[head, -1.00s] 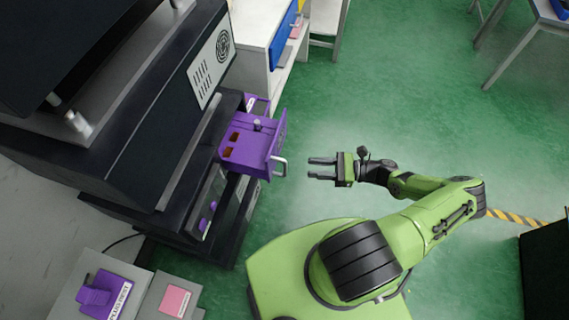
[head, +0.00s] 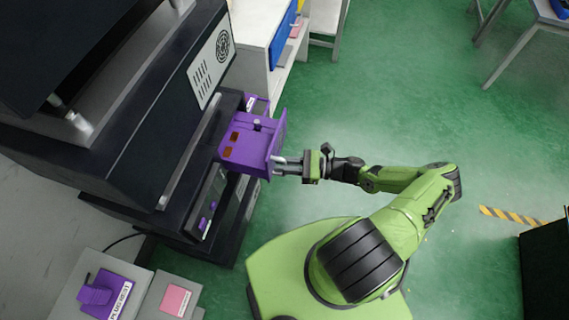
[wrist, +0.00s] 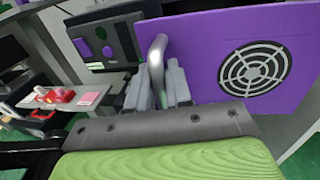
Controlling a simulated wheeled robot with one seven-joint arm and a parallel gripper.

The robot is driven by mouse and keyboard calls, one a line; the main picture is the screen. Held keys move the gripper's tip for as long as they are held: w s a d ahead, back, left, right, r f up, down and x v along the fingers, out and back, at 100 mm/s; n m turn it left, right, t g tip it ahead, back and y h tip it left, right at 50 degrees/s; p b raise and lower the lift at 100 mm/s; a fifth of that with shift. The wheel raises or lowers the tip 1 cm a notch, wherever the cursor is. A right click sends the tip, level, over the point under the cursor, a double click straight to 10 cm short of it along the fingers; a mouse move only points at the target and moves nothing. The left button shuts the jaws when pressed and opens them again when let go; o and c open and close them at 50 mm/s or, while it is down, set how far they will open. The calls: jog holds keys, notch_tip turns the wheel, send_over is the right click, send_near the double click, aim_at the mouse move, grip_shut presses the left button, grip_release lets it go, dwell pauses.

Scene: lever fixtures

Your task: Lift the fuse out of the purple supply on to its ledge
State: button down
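The purple supply (head: 255,158) is a box standing out of the dark rack, its top in view of the head camera. A small grey knob (head: 257,124), perhaps the fuse, stands on its top near the far side, with two brownish patches beside it. My gripper (head: 284,166) is at the supply's front, at its metal handle. In the wrist view the silver handle (wrist: 157,62) stands between my grey fingers (wrist: 158,88). I cannot tell whether they are closed on it. The supply's purple front with a round fan grille (wrist: 255,70) fills the right.
The dark rack (head: 150,140) rises on the left, close to the supply. A grey stand with a purple device (head: 105,295) and a pink card (head: 175,300) is at the lower left. A white shelf (head: 262,40) stands beyond.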

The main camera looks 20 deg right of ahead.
jog(key=shift+v, duration=1.2)
jog(key=c, duration=1.2)
grip_release()
jog(key=shift+s, duration=0.25)
jog(key=shift+a, duration=0.1)
jog(key=b+v, duration=0.1)
jog(key=v, duration=1.5)
jog(key=shift+r, duration=0.1)
